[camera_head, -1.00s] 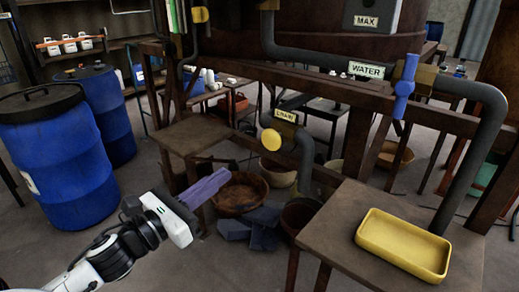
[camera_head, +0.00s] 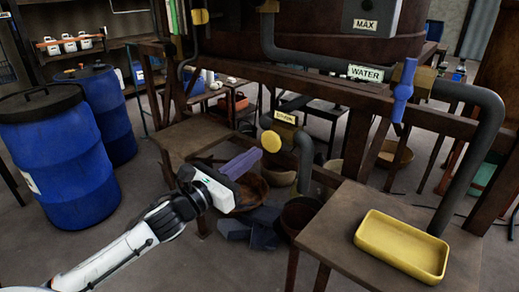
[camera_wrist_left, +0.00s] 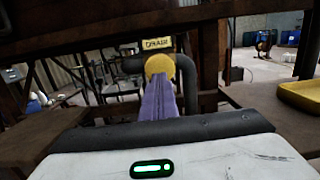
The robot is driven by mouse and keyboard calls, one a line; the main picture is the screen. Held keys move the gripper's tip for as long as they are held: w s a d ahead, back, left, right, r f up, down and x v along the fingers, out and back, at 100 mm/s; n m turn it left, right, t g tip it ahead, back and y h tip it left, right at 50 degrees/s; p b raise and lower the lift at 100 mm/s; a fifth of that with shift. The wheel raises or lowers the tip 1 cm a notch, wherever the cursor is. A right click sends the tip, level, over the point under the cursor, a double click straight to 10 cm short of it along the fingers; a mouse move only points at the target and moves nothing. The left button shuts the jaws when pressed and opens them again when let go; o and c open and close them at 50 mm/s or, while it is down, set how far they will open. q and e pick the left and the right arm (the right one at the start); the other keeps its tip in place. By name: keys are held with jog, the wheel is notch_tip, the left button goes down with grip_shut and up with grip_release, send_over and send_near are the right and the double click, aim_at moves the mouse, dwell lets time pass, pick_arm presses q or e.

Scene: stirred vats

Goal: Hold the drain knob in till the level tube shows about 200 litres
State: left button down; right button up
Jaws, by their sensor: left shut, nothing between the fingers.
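The drain knob (camera_head: 271,141) is a round yellow disc on a grey pipe, below a label plate (camera_head: 286,117). It also shows in the left wrist view (camera_wrist_left: 160,65), face on. My left gripper (camera_head: 256,154) has purple fingers, shut and empty, pointing up and right at the knob. In the left wrist view the fingertips (camera_wrist_left: 159,82) overlap the knob's lower edge; I cannot tell whether they touch it. The level tube (camera_head: 172,16) may be the green strip at the top left, cut by the frame; no reading is legible. My right gripper is not in view.
A blue valve handle (camera_head: 403,90) stands by the WATER label (camera_head: 366,73). A yellow tray (camera_head: 402,246) sits on the right wooden stand. A wooden platform (camera_head: 190,135) and timber beams flank the knob. Blue barrels (camera_head: 55,155) stand at left.

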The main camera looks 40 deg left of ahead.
aim_at(268, 142)
pick_arm(q)
jog(key=shift+w+d+r, duration=0.15)
jog(key=shift+w, duration=1.6)
jog(key=shift+w+r, duration=0.1)
jog(key=shift+w, duration=0.75)
jog(key=shift+r, duration=0.25)
